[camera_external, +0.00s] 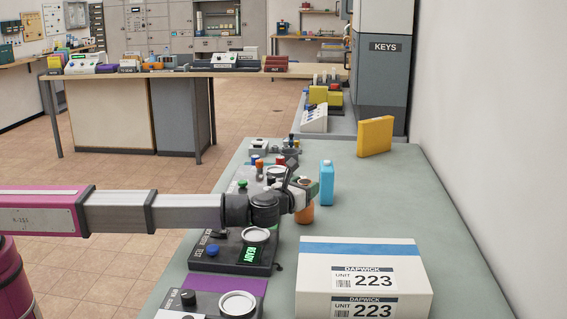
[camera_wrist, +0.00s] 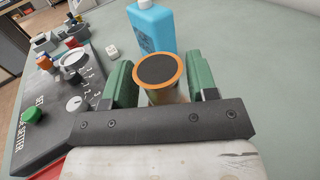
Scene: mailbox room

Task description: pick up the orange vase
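The orange vase (camera_wrist: 157,70) has an orange rim and a dark round top in the wrist view. It stands between the two green finger pads of my gripper (camera_wrist: 160,86). The right pad is close beside it, and a narrow gap seems to show by the left pad. I cannot tell whether either pad touches it. In the external view the vase (camera_external: 304,215) shows as an orange piece below my gripper (camera_external: 302,192), which partly hides it. It appears to stand upright on the grey-green table (camera_external: 400,215).
A light blue bottle (camera_external: 326,183) stands just behind the vase. A black device with a green display (camera_external: 236,253) is at the left, and a large white box (camera_external: 362,270) is in front. A yellow block (camera_external: 375,137) stands farther back. The table's right side is clear.

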